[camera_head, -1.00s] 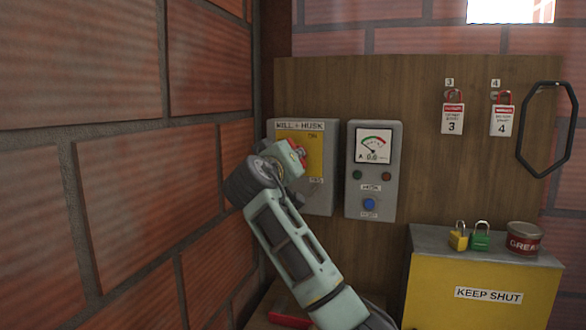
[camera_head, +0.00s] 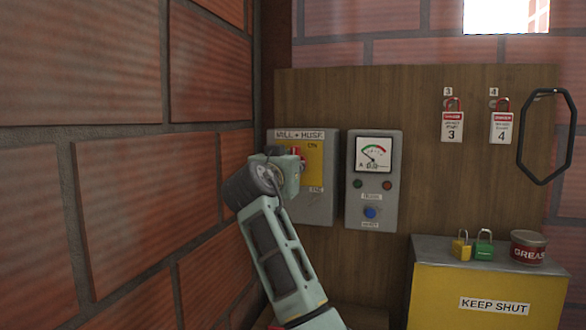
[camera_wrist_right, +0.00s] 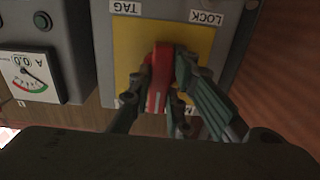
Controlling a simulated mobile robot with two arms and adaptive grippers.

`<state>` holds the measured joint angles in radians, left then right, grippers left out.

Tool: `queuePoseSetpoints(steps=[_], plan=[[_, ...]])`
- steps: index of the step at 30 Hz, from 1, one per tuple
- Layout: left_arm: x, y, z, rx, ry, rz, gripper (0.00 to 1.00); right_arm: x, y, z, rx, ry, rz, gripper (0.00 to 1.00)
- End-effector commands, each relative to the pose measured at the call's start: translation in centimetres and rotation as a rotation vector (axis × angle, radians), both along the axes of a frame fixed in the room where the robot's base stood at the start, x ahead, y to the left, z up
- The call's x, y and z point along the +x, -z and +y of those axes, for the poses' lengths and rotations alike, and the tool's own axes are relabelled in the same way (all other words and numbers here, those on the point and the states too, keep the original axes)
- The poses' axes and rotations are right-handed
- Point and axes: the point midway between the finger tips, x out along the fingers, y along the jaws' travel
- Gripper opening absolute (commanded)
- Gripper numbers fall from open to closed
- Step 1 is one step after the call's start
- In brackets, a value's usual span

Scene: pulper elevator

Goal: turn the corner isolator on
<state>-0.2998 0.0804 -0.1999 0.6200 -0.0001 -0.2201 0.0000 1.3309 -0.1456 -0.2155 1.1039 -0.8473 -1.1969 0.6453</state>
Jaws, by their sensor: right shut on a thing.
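The corner isolator is the grey MILL + HUSK box (camera_head: 318,205) on the board beside the brick corner. It has a yellow plate (camera_head: 315,165) with ON at its top. Its red handle (camera_head: 295,151) shows just past my right gripper (camera_head: 292,165), which covers part of the plate. In the right wrist view, upside down, my right gripper (camera_wrist_right: 163,90) has its fingers on both sides of the red handle (camera_wrist_right: 160,75) and is shut on it. The handle stands roughly upright. TAG and LOCK labels show on the box. My left gripper is not in view.
A grey meter box (camera_head: 394,205) with a blue button is close at the right. Danger tags (camera_head: 453,126) and a black loop (camera_head: 521,155) hang further right. A yellow KEEP SHUT box (camera_head: 440,300) carries two padlocks and a grease tin. A brick wall (camera_head: 130,215) stands close at the left.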

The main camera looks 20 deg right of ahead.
Motion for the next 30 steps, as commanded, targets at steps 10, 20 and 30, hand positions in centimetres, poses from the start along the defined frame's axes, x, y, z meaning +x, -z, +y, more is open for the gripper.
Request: queuePoseSetpoints(steps=[10,20,30], plan=[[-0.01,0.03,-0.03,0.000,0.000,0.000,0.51,0.03,0.13,0.03,0.010,-0.001,-0.003,0.00],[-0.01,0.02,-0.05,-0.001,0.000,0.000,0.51,0.01,0.06,0.02,0.007,-0.001,-0.004,0.36],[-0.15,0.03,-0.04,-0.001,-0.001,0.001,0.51,-0.30,-0.02,0.27,0.006,-0.001,-0.005,0.36]])
